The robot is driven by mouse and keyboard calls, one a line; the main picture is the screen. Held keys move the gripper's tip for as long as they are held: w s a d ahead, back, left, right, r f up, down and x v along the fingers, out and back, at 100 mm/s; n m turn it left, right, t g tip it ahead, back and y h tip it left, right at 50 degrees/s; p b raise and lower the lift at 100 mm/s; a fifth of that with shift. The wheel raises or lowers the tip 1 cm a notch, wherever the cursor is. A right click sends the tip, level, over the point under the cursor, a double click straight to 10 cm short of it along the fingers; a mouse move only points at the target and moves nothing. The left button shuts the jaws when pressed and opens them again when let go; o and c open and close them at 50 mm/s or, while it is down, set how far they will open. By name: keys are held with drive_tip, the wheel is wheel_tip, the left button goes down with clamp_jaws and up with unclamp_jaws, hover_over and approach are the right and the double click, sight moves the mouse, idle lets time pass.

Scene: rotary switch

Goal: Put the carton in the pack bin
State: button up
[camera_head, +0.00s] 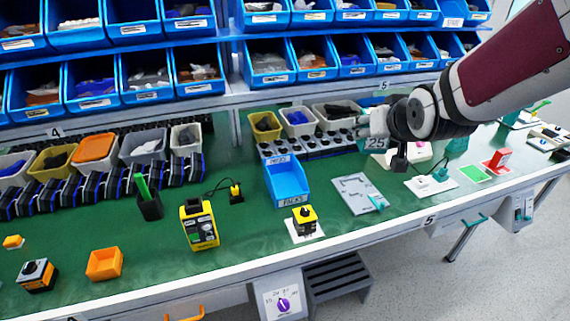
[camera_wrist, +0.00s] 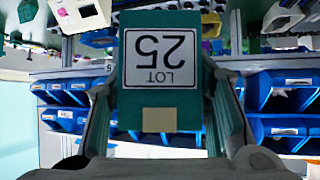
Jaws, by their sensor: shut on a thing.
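My gripper (camera_head: 380,124) is shut on the carton, at the right of the middle in the head view. The carton, a green box with a white "LOT 25" label, shows between my two fingers in the wrist view (camera_wrist: 160,102), with the label upside down there. In the head view only its "25" label face (camera_head: 376,142) shows clearly; the arm hides much of the rest. The pack bin (camera_head: 287,180), a blue open bin with a "PACKS" label, stands on the green bench left of and below the carton. The carton is apart from it. The bin looks empty.
A yellow-and-black switch (camera_head: 304,220) on a white plate stands just in front of the bin. A grey panel (camera_head: 359,194) lies to its right. Small bins (camera_head: 299,121) stand behind it. A yellow device (camera_head: 199,224) and orange tray (camera_head: 104,263) are at left. Blue shelf bins line the back.

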drive_tip(key=w+f, duration=0.2)
drive_tip(key=f, duration=0.7)
drive_tip(key=w+f, duration=0.3)
drive_tip(key=f, duration=0.6)
drive_tip(key=shift+w+d+f, duration=0.15)
drive_tip(key=shift+w+f, duration=0.05)
drive_tip(key=shift+w, duration=0.05)
drive_tip(key=shift+w+r, duration=0.1)
drive_tip(key=shift+r, duration=0.25)
